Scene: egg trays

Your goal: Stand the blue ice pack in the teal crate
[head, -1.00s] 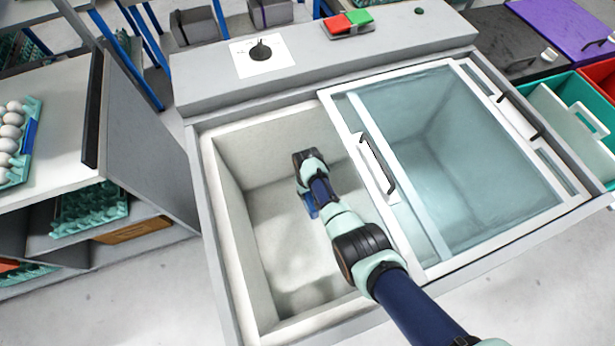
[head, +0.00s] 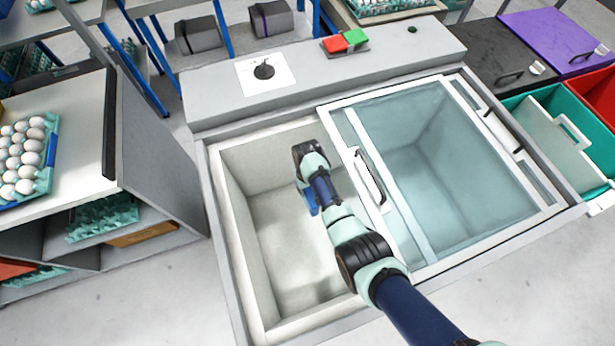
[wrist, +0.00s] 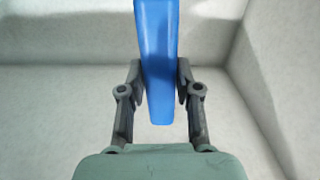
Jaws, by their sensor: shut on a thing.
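The blue ice pack (wrist: 157,60) is a flat slab seen edge-on in the wrist view, held between the two fingers of my gripper (wrist: 160,82). In the head view a small blue part of the ice pack (head: 311,205) shows beside my wrist, and my fingers are hidden by the arm. The arm reaches into the open left half of the chest freezer (head: 236,240). The teal crate (head: 585,95) stands at the right edge of the head view, with a white panel with a handle inside it.
A sliding glass lid (head: 470,170) with a handle covers the freezer's right half. The freezer's rim and walls surround my arm. A red crate (head: 600,95) stands beyond the teal one. A tray of eggs (head: 50,155) sits on the bench at left.

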